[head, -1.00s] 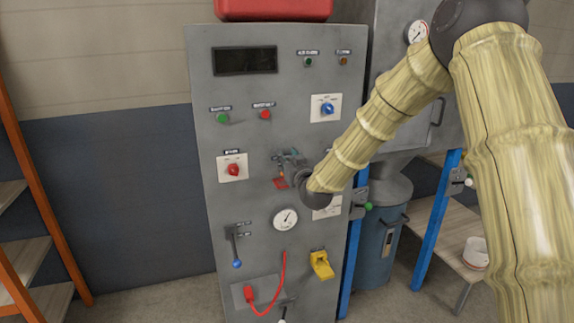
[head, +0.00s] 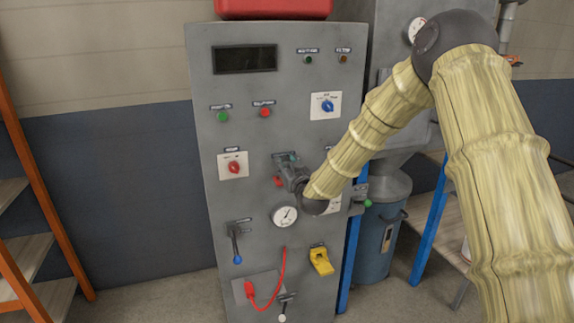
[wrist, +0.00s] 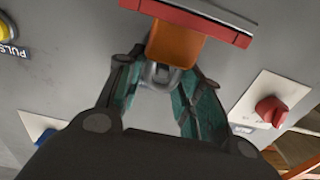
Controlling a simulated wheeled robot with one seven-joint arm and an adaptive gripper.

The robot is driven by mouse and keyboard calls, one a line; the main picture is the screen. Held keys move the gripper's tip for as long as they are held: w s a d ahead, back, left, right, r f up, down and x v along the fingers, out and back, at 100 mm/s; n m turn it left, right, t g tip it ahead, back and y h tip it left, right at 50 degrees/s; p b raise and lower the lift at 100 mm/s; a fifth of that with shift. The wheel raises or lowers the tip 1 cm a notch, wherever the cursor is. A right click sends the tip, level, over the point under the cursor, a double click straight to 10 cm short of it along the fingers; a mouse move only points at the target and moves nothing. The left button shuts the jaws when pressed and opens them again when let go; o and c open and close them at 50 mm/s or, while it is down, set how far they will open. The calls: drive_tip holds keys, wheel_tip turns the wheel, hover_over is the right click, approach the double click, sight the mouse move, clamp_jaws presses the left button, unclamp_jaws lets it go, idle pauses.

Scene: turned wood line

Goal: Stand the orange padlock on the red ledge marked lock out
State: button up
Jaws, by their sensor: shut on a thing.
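The orange padlock (wrist: 176,44) shows in the wrist view, its grey shackle towards my gripper. My gripper (wrist: 163,76) is shut on the padlock, its teal-padded fingers on either side of the shackle. The red ledge (wrist: 205,20) crosses the top of the wrist view, right at the padlock's body; I cannot tell whether they touch. In the head view my gripper (head: 284,171) is at the middle of the grey panel and hides most of the padlock. A small red patch (head: 278,182), likely the ledge, shows beside it. Its marking cannot be read.
Around the gripper on the grey cabinet (head: 215,190) are a red knob (head: 234,167), a blue knob (head: 327,105), a round gauge (head: 285,216), a blue-tipped lever (head: 237,250) and a yellow device (head: 321,261). A red box (head: 275,8) sits on top.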

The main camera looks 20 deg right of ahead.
drive_tip(key=o, duration=1)
drive_tip(key=shift+f, duration=0.1)
drive_tip(key=shift+o, duration=0.3)
